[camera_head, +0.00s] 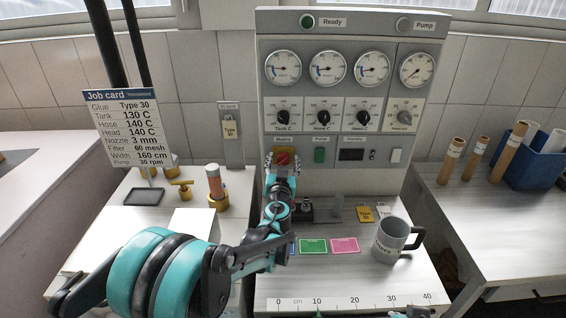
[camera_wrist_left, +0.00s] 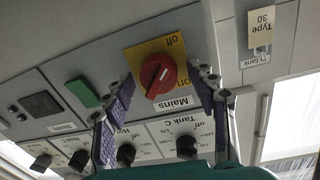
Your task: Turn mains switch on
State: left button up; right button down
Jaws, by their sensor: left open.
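The mains switch (camera_head: 283,158) is a red rotary knob on a yellow plate, low on the left of the grey control panel. In the left wrist view the red knob (camera_wrist_left: 160,76) appears upside down, with "off" and "on" printed on its plate and "Mains" beside it. A white mark on the knob points nearer to "off" than to "on". My left gripper (camera_head: 283,167) is in front of the switch. Its purple-padded fingers (camera_wrist_left: 162,88) are open, one on each side of the knob, with visible gaps. My right gripper does not show.
A green switch (camera_head: 319,155) and a dark display (camera_head: 351,155) sit right of the mains switch. Dials (camera_head: 283,117) are above.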

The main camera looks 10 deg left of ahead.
pick_arm(q)
jog(key=c, duration=1.2)
jog(key=shift+o, duration=0.2)
jog(key=m, duration=0.4)
jog(key=shift+d+p, duration=0.1)
jog(key=shift+p, duration=0.2)
jog(key=m, duration=0.4)
jog(key=shift+g, duration=0.3)
jog(key=m, duration=0.4)
jog(key=shift+d+m+p, duration=0.15)
jog(key=shift+m+p, duration=0.15)
jog(key=shift+p, duration=0.05)
jog(key=m, duration=0.4)
jog(key=shift+f+y, duration=0.15)
jog(key=shift+y, duration=0.15)
jog(key=shift+m, duration=0.4)
